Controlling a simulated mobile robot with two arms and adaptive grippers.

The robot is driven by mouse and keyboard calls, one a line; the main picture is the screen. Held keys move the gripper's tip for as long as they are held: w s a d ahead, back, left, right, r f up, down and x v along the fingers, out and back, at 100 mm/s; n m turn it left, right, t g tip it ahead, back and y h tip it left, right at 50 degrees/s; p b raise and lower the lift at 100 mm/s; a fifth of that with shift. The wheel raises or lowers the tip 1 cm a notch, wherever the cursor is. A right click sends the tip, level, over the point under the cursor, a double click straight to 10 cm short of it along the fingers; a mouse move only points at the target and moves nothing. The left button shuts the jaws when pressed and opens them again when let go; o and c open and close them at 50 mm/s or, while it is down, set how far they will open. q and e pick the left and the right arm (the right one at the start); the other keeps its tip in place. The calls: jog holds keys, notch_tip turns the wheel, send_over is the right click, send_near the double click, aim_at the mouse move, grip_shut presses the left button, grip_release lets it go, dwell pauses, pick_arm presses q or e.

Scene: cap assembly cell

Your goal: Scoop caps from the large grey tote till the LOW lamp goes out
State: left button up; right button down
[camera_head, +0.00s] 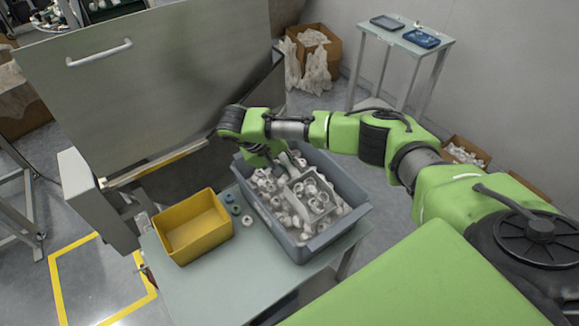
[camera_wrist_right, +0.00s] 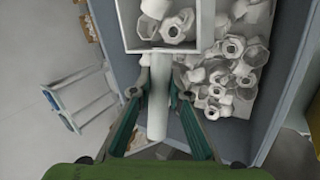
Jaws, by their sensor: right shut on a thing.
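The large grey tote (camera_head: 335,236) stands on the table and holds many white caps (camera_head: 268,184). My right gripper (camera_head: 283,161) reaches in over its far side. In the right wrist view my right gripper (camera_wrist_right: 160,88) is shut on the pale handle (camera_wrist_right: 157,118) of a scoop. The scoop's square pan (camera_wrist_right: 206,22) lies over the caps inside the tote, with several caps in it. The scoop (camera_head: 311,197) also shows in the head view. Whether the pan touches the caps below is unclear. My left gripper is out of view. I cannot make out the LOW lamp.
A yellow bin (camera_head: 191,228) stands on the table (camera_head: 215,285) left of the tote. A few loose caps (camera_head: 247,220) lie between them. A metal machine with a large raised panel (camera_head: 150,85) stands behind. A side table (camera_head: 405,38) and cardboard boxes (camera_head: 318,50) are farther back.

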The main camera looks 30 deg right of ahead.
jog(key=shift+w+a+r+g, duration=0.1)
jog(key=shift+w+r+g, duration=0.1)
jog(key=shift+w+g, duration=0.1)
jog(key=shift+n+g, duration=0.3)
jog(key=shift+g, duration=0.5)
jog(key=w+r, duration=0.1)
jog(key=r, duration=0.2)
jog(key=w+r, duration=0.2)
jog(key=r, duration=0.1)
jog(key=w+r, duration=0.2)
jog(key=r, duration=0.1)
jog(key=shift+w+a+r, duration=0.15)
jog(key=shift+w+r, duration=0.1)
jog(key=shift+r, duration=0.05)
